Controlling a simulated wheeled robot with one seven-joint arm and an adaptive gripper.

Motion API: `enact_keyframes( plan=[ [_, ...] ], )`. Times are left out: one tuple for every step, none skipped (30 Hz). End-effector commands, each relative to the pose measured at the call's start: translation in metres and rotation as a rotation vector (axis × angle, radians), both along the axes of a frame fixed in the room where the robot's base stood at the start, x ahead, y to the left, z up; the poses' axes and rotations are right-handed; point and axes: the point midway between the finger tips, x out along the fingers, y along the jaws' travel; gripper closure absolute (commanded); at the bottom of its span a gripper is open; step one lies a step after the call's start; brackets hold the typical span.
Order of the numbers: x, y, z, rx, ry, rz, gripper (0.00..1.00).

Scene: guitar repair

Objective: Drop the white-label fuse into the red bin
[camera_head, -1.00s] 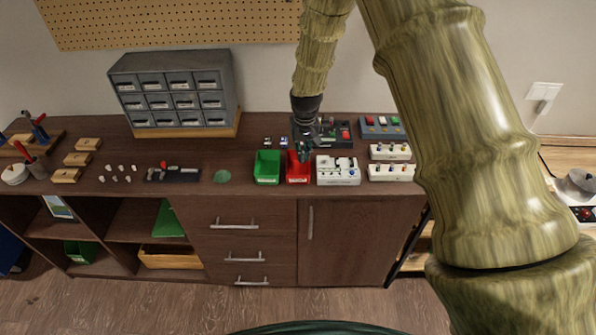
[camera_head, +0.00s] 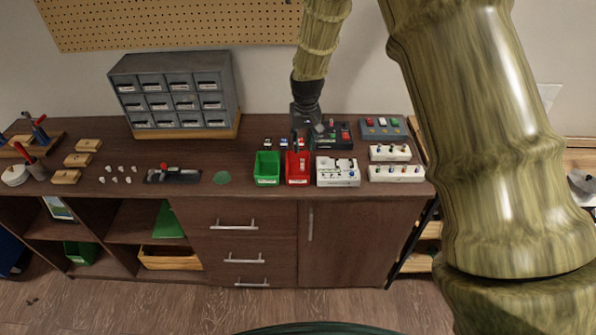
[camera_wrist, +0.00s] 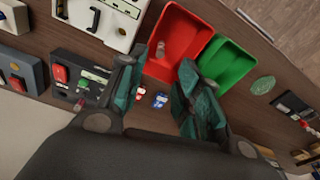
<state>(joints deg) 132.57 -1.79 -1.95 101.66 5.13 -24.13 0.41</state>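The red bin (camera_head: 298,168) stands on the workbench beside the green bin; it also shows in the wrist view (camera_wrist: 183,40). A small pale, clear-looking cylinder, apparently the white-label fuse (camera_wrist: 160,50), appears inside the red bin; its label is too small to read. My gripper (camera_wrist: 157,92) is open, with its two green fingers apart and nothing held between them. In the head view my gripper (camera_head: 307,128) is above the bench, just behind the red bin. Two small pieces, one red-and-white (camera_wrist: 140,90) and one blue-and-white (camera_wrist: 160,100), lie on the bench behind the bins.
The green bin (camera_head: 267,168) is left of the red bin. A white pedal (camera_head: 338,172) stands close on its right, with more pedals (camera_head: 390,152) beyond. A dark pedal (camera_head: 333,136) is near my gripper. A grey drawer cabinet (camera_head: 172,90) stands at back left.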

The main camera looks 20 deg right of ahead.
Motion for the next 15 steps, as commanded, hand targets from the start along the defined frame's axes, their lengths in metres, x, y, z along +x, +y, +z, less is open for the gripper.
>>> enact_keyframes(
  plan=[
    [-0.001,0.000,0.009,0.000,-0.002,0.000,0.66],
    [-0.001,0.000,0.015,0.000,-0.003,0.000,0.66],
    [-0.002,0.000,0.021,0.000,-0.002,0.000,0.66],
    [-0.003,0.000,0.026,0.000,-0.001,0.000,0.66],
    [-0.003,0.000,0.031,0.000,-0.002,0.000,0.66],
    [-0.004,0.000,0.037,0.000,-0.002,0.000,0.66],
    [-0.004,0.000,0.040,0.000,-0.002,0.000,0.66],
    [-0.005,0.000,0.044,0.000,-0.002,0.000,0.66],
    [-0.005,0.000,0.049,0.000,-0.001,0.000,0.66],
    [-0.006,0.000,0.052,0.000,-0.001,0.000,0.66],
    [-0.006,0.000,0.055,0.000,-0.001,0.000,0.66],
    [-0.007,0.001,0.058,0.000,-0.001,0.000,0.66],
    [-0.007,0.000,0.060,0.000,-0.001,0.000,0.66],
    [-0.007,0.000,0.062,0.000,-0.001,0.000,0.66],
    [-0.008,0.000,0.064,0.000,0.000,0.000,0.66]
  ],
)
